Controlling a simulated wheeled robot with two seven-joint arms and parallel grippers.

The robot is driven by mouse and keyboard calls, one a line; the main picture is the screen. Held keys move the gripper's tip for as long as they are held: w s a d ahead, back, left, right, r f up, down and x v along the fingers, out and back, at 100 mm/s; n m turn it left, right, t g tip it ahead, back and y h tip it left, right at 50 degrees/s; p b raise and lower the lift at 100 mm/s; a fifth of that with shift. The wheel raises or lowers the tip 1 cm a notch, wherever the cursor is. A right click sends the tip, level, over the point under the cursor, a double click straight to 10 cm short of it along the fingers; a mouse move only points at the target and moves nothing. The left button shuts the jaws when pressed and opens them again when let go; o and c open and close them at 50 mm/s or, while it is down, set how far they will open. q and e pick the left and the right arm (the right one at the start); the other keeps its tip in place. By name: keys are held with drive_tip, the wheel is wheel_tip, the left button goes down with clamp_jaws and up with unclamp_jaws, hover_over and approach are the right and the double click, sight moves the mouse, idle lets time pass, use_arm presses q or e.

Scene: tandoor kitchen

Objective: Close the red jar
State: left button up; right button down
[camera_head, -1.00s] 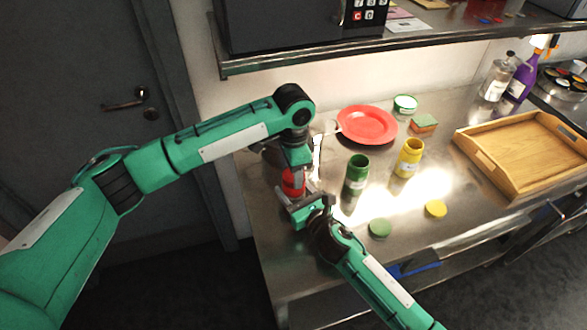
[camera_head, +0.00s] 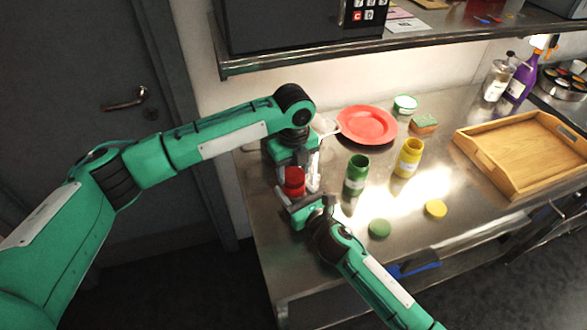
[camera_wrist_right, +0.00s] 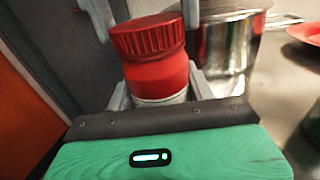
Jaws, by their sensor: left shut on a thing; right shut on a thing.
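The red jar (camera_wrist_right: 160,80) stands upright in the right wrist view, with its ribbed red lid (camera_wrist_right: 148,38) on its mouth. I cannot tell whether the lid is fully seated. My right gripper (camera_wrist_right: 160,92) is shut on the jar's body, one finger on each side. My left gripper (camera_head: 296,172) reaches down from above, and its fingers are shut on the lid; the fingers also show at the top of the right wrist view. In the head view, red (camera_head: 293,182) shows between the two grippers, and the jar's lower part is hidden by my right gripper.
An open green jar (camera_head: 356,176) and yellow jar (camera_head: 408,160) stand to the right. A green lid (camera_head: 379,228) and yellow lid (camera_head: 436,208) lie in front. A red plate (camera_head: 367,125) and wooden tray (camera_head: 515,150) are beyond. A metal pot (camera_wrist_right: 228,45) stands close behind the jar.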

use_arm(q)
drive_tip(key=o, duration=0.9)
drive_tip(key=shift+o, duration=0.2)
drive_tip(key=shift+r, duration=2.3)
drive_tip(key=shift+c, duration=0.3)
drive_tip(key=n, duration=0.4)
drive_tip(key=shift+r+n, duration=0.4)
drive_tip(key=n, duration=0.3)
drive_tip(key=r+n, duration=0.1)
drive_tip(key=n, duration=0.1)
drive_tip(key=shift+n, duration=0.4)
drive_tip(key=n, duration=0.4)
drive_tip(key=shift+r, duration=0.3)
drive_tip(key=n, duration=0.5)
drive_tip(key=shift+r+n, duration=0.35)
drive_tip(key=shift+n, duration=0.05)
